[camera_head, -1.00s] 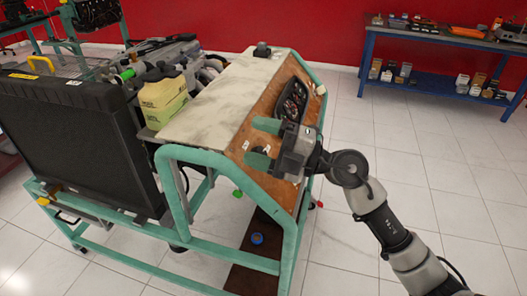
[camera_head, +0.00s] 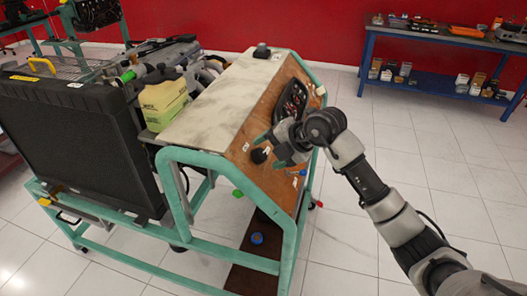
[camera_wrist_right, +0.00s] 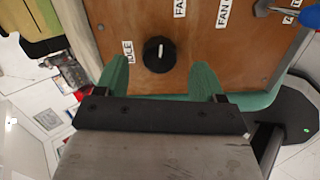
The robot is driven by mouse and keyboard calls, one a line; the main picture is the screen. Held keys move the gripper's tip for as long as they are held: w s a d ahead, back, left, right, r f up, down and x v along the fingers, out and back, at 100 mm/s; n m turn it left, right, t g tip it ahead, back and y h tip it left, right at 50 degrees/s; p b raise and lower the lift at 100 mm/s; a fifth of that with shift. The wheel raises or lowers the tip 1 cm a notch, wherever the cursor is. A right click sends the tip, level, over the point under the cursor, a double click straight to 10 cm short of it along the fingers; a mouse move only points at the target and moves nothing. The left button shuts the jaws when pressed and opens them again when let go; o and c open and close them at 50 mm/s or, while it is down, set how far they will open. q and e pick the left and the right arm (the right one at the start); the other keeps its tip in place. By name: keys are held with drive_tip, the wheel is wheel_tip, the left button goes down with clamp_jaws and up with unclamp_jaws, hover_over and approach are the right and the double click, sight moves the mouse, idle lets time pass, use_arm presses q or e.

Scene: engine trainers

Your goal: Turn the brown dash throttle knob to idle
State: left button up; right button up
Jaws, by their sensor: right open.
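The throttle knob (camera_wrist_right: 159,54) is round and very dark, nearly black, on the brown wooden dash panel. Its white pointer line points up in the right wrist view. An IDLE label (camera_wrist_right: 127,52) is left of the knob, and a partly cut-off label starting FA (camera_wrist_right: 180,8) is above right. In the head view the knob (camera_head: 259,156) sits on the lower panel. My right gripper (camera_wrist_right: 161,76) is open, its green fingers on either side of and just short of the knob, nothing between them. It also shows in the head view (camera_head: 271,150). My left gripper is not in view.
The wooden panel (camera_head: 262,118) slopes on a green-framed engine trainer. A gauge cluster (camera_head: 291,98) is above my right gripper. A blue workbench (camera_head: 440,38) stands at the back; the floor right is clear.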

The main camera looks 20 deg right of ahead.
sight(259, 156)
drive_tip(key=shift+x, duration=1.35)
drive_tip(key=c, duration=0.9)
